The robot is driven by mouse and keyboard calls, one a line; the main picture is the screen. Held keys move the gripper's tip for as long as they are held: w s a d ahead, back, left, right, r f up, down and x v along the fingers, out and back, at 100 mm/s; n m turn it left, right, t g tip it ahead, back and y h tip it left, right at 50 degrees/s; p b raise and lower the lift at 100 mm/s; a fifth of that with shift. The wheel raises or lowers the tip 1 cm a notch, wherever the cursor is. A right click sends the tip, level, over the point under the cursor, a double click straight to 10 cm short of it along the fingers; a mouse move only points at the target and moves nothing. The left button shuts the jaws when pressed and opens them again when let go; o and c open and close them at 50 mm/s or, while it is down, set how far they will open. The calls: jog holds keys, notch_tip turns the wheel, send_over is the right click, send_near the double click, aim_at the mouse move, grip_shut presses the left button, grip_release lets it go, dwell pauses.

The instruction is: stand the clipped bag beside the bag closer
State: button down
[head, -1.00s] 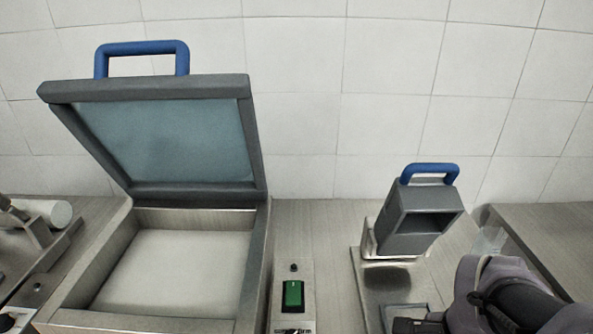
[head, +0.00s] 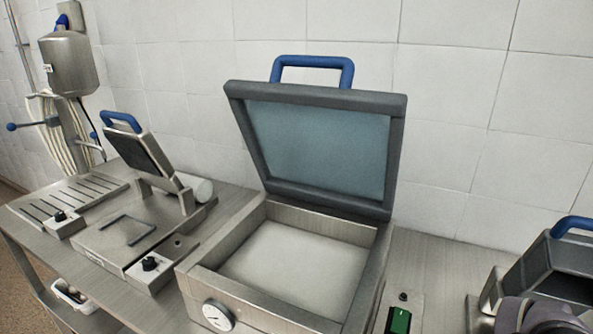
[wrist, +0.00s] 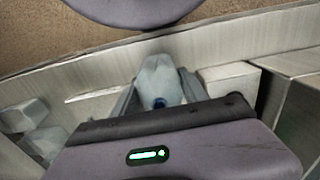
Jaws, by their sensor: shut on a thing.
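A pale grey-white bag (wrist: 160,70) stands out between the fingers of my gripper (wrist: 157,92) in the wrist view. My gripper is shut on it. A small dark blue spot, perhaps its clip, shows low on the bag. The bag's lower part is hidden by my gripper's body. In the head view only a dark part of my arm shows at the lower right; the bag is not visible there. A grey boxy device with a blue handle (head: 558,268), perhaps the bag closer, stands at the right edge, partly cut off and partly covered by my arm.
A large open-lidded machine (head: 290,262) fills the middle of the bench. A smaller press (head: 140,155) and a slotted plate (head: 70,203) stand left. A green switch (head: 398,321) sits right of the machine. In the wrist view, a pale block (wrist: 230,78) is right of the bag and pale lumps (wrist: 25,115) are left.

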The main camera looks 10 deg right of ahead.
jog(key=shift+w+d+r+p, duration=0.1)
jog(key=shift+w+d+p, duration=0.35)
jog(key=shift+w, duration=0.25)
jog(key=shift+w+d+r+p, duration=0.1)
jog(key=shift+w+r+p, duration=0.15)
jog(key=shift+p, duration=0.65)
jog(key=p, duration=0.3)
jog(key=shift+w+d, duration=0.2)
jog(key=shift+w, duration=0.15)
jog(key=p, duration=0.2)
jog(key=w+p, duration=0.1)
jog(key=p, duration=0.1)
jog(key=shift+d+f, duration=0.15)
jog(key=shift+f, duration=0.15)
jog(key=w+d, duration=0.1)
jog(key=w, duration=0.2)
jog(key=w+d+f, duration=0.1)
jog(key=w+d, duration=0.1)
jog(key=w, duration=0.1)
jog(key=w+d, duration=0.1)
jog(key=w, duration=0.2)
jog(key=shift+w+d+f, duration=0.15)
jog(key=shift+d+f, duration=0.1)
jog(key=shift+d, duration=0.15)
notch_tip(320, 180, down, 4)
jog(key=b, duration=0.3)
jog(key=shift+w+r, duration=0.1)
jog(key=shift+d+r, duration=0.1)
